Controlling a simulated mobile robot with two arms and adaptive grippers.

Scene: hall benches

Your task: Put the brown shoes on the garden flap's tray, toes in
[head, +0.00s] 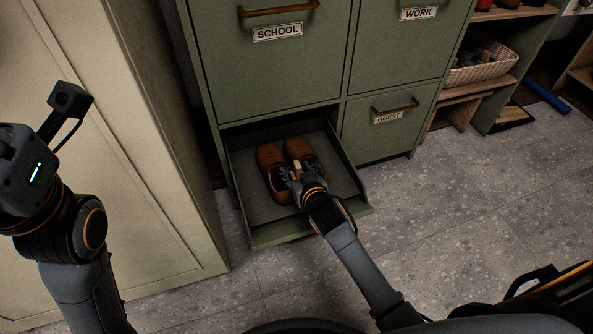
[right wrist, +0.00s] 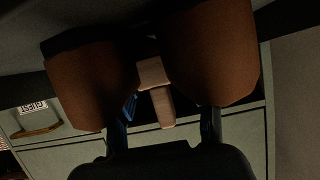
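The pair of brown shoes (head: 268,158) lies on the tray (head: 346,183) of the lowered flap below the SCHOOL door, toes toward the cabinet. A light wooden clip (right wrist: 152,74) sits between the two shoes; in the right wrist view the brown shoes (right wrist: 212,55) show on either side of it. My right gripper (head: 290,172) is at the heel end of the shoes. In the right wrist view its fingers stand apart on either side of the clip's stem, with gaps showing. My left arm is at the left; its fingers are out of view.
The green cabinet (head: 262,78) has SCHOOL, WORK and GUEST (head: 378,135) doors, all shut. A beige cabinet (head: 130,170) stands close on the left. Shelves with a wicker basket (head: 480,70) are at upper right, with a blue roll (head: 546,96) nearby. The grey floor right of the tray is clear.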

